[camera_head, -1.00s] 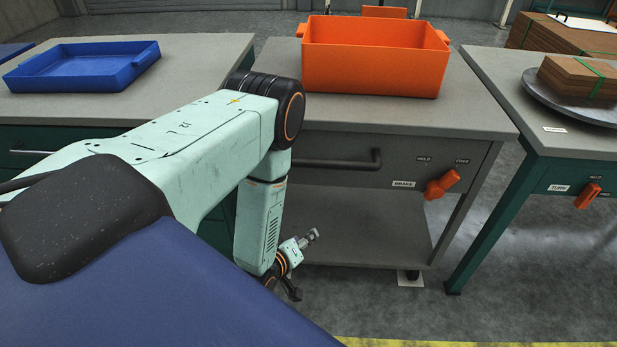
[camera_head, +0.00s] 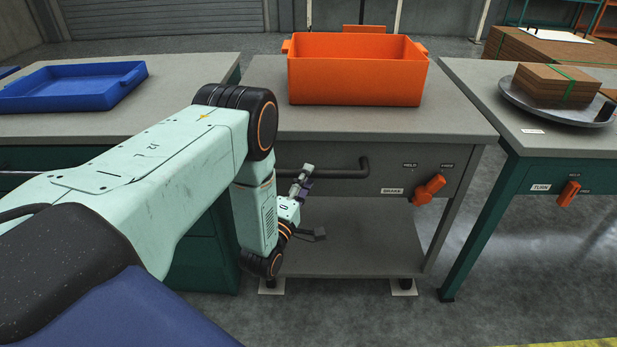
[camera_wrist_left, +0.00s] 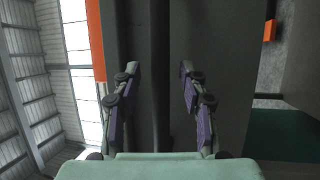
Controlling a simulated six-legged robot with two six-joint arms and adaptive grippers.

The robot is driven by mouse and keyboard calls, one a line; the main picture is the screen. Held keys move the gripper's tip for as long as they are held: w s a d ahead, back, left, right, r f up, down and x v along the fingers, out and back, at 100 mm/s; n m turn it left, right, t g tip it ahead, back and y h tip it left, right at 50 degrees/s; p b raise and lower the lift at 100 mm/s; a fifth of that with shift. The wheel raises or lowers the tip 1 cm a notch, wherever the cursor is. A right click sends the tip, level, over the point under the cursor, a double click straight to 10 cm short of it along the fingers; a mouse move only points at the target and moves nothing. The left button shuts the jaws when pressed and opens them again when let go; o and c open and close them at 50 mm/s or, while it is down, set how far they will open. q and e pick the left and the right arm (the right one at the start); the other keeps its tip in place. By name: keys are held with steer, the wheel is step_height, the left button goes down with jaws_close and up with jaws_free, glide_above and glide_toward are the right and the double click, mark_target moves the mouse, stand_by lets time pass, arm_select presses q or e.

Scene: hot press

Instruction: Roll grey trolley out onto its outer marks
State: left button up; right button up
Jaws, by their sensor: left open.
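The grey trolley (camera_head: 380,121) stands between two benches, with a dark bar handle (camera_head: 345,174) across its front. Its orange brake lever (camera_head: 429,189) leans toward the right-hand label, which seems to read FREE. Its front wheels stand at white floor marks (camera_head: 404,288). My left gripper (camera_head: 314,204) is open in front of the handle's left part. In the left wrist view, the open fingers (camera_wrist_left: 159,68) lie on either side of the handle bar (camera_wrist_left: 160,105), which runs between them; contact is not visible. My right gripper is out of view.
An orange bin (camera_head: 358,80) sits on the trolley top. A green-legged bench on the right holds a round turntable (camera_head: 510,94) with strapped boards (camera_head: 556,86). The left bench holds a blue tray (camera_head: 70,88). Open floor lies in front of the trolley.

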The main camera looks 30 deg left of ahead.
arm_select(q)
steer(key=shift+x, duration=1.2)
steer(key=shift+a, duration=0.1)
steer(key=shift+c, duration=0.5)
steer(key=shift+f, duration=0.1)
jaws_close()
